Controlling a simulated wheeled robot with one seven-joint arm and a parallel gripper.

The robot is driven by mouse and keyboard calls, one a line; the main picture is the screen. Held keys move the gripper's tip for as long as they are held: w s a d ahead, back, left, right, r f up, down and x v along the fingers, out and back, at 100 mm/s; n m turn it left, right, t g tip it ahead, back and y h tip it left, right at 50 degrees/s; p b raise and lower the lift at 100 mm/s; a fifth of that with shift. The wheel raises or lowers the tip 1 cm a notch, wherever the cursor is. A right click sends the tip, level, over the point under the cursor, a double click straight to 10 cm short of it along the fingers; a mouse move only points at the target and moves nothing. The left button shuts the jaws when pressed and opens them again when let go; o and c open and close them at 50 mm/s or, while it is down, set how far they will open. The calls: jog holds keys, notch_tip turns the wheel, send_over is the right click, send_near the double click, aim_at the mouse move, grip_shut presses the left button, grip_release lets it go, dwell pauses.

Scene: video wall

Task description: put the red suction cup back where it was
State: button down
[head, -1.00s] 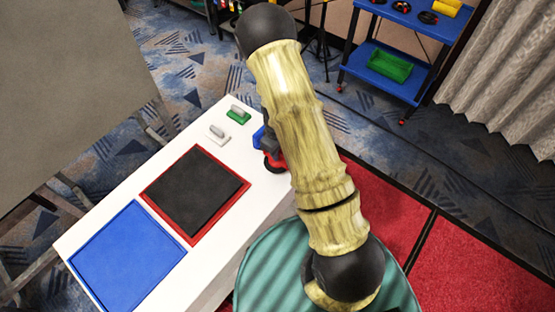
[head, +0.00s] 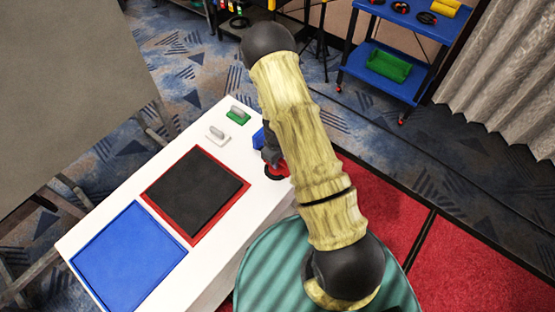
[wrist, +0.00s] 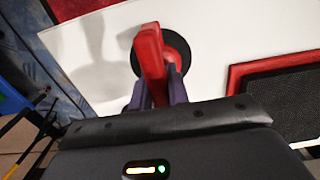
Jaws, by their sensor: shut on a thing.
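The red suction cup (head: 284,170) is at the right edge of the white table, partly hidden by my arm in the head view. In the wrist view its red handle (wrist: 150,52) stands between my fingers, with its dark round pad (wrist: 178,52) over the white top. My gripper (head: 270,155) is shut on the handle; its dark fingers also show in the wrist view (wrist: 157,88). I cannot tell whether the pad touches the table.
A blue patch (head: 258,138) by my gripper is unclear. A teal round surface (head: 270,275) is in front.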

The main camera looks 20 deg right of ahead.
jog(key=shift+f, duration=0.2)
jog(key=c, duration=1.3)
grip_release()
jog(key=shift+r, duration=0.1)
jog(key=shift+c, duration=0.2)
notch_tip(320, 180, up, 12)
jog(key=shift+w+a+f+b, duration=0.15)
jog(key=shift+f+b, duration=0.1)
jog(key=shift+b, duration=0.85)
jog(key=shift+r, duration=0.4)
